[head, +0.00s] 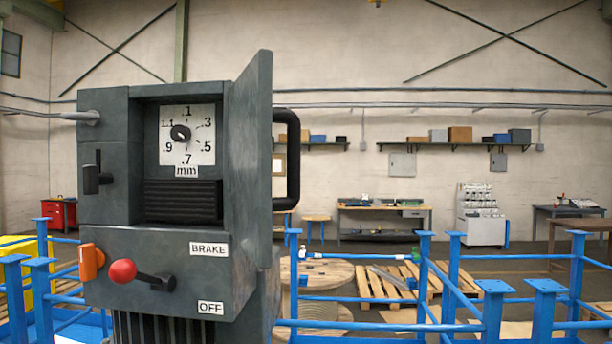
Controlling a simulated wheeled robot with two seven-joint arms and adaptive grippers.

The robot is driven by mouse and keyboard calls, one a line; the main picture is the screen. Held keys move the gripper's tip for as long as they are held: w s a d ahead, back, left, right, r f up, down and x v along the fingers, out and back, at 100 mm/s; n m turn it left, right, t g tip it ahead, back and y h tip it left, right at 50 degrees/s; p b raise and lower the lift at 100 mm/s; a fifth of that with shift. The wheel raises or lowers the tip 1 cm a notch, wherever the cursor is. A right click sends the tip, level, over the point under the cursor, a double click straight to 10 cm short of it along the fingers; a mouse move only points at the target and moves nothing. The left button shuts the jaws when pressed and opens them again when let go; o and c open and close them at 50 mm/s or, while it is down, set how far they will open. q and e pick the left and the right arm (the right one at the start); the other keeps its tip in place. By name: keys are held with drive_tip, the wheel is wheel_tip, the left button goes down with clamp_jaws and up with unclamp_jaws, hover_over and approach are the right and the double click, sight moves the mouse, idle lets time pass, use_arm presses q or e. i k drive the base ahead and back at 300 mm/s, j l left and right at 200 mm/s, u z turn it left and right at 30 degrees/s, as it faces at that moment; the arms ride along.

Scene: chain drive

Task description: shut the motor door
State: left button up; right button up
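The motor door (250,160) is a dark grey panel on the right side of the grey motor housing (103,160). It stands open, swung out toward me and seen at a steep angle. A black bar handle (293,160) sticks out from its right face. The open recess shows a white dial (187,135) marked in mm and a black ribbed block (183,200). Neither of my grippers is in view.
Below the recess are a red-knobbed lever (124,272) between BRAKE and OFF labels and an orange part (91,262). Blue railings (461,284) stand around the machine. A cable spool (325,275) and pallets (385,284) lie behind, with workbenches (383,210) farther back.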

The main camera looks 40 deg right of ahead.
sight(251, 204)
drive_tip(key=k+l, duration=0.1)
drive_tip(key=l, duration=0.35)
drive_tip(key=k+l, duration=0.1)
drive_tip(key=l, duration=0.35)
drive_tip(key=k+l+z, duration=0.1)
drive_tip(key=l, duration=0.35)
